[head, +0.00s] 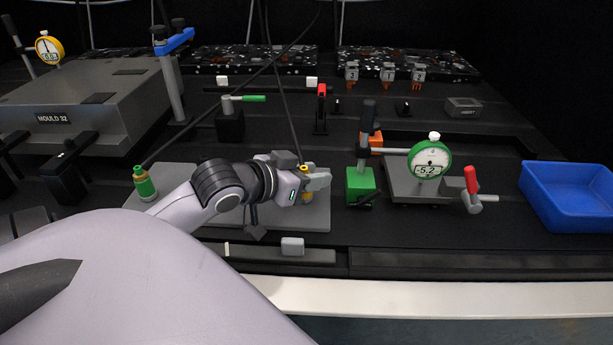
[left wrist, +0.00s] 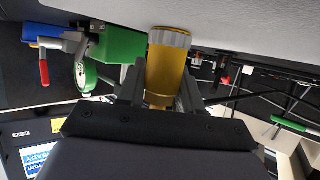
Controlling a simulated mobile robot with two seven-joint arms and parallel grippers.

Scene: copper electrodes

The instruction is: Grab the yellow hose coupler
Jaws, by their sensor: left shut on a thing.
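The yellow hose coupler (head: 305,197) stands near the right end of a grey plate, mostly hidden behind my left gripper (head: 316,183) in the head view. In the left wrist view, the coupler (left wrist: 166,72) is a yellow cylinder with a grey ring at its far end. It sits between the two fingers of my left gripper (left wrist: 163,92), which is shut on it. Whether the coupler still touches the plate I cannot tell. My right gripper is not in view.
A green coupler (head: 145,184) stands at the left end of the grey plate (head: 318,217). A green block with a post (head: 360,186) and a green dial gauge (head: 429,160) stand close on the right. A blue tray (head: 567,205) lies far right. Dark hoses hang above the plate.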

